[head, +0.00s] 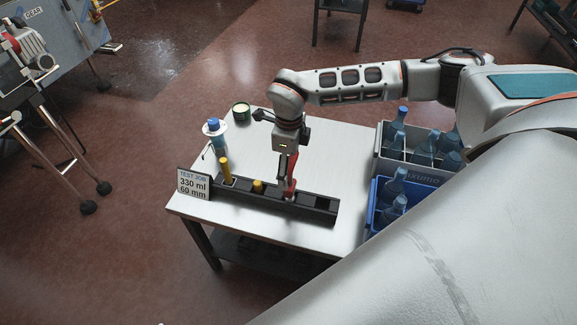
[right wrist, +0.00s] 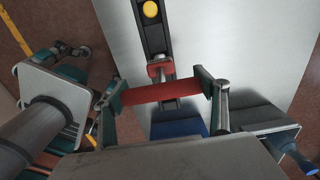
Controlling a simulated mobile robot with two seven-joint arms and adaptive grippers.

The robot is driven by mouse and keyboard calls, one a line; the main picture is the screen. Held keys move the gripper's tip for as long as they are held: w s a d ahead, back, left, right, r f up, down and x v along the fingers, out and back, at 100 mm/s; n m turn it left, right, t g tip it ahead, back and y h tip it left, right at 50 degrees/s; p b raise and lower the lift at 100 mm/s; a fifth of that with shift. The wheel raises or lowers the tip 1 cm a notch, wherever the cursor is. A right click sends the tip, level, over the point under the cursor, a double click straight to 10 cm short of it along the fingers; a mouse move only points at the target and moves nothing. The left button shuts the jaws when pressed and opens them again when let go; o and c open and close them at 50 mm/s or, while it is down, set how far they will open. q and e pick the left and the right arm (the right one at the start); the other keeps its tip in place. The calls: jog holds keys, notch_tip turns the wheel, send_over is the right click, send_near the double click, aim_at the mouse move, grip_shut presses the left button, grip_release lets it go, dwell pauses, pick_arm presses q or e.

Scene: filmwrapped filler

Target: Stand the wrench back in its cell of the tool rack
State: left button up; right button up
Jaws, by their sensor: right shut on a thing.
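The tool rack (head: 320,207) is a long black tray with cells along the front of the steel table. The wrench (head: 292,180) has a red handle and stands roughly upright over the right half of the rack. My right gripper (head: 287,165) is above the rack and shut on the wrench. In the right wrist view the wrench's red handle (right wrist: 175,91) spans between the fingers of my right gripper (right wrist: 162,93), with the rack (right wrist: 154,38) beyond it. Whether the wrench's lower end is inside a cell or just above it, I cannot tell. My left gripper is not in view.
A blue-capped bottle (head: 214,131) and a tin (head: 241,111) stand behind. A grey crate (head: 381,158) and a blue crate (head: 373,205) hold bottles at right.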

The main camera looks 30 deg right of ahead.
jog(key=shift+f, duration=0.2)
jog(key=o, duration=1.9)
jog(key=shift+c, duration=0.2)
notch_tip(320, 180, up, 12)
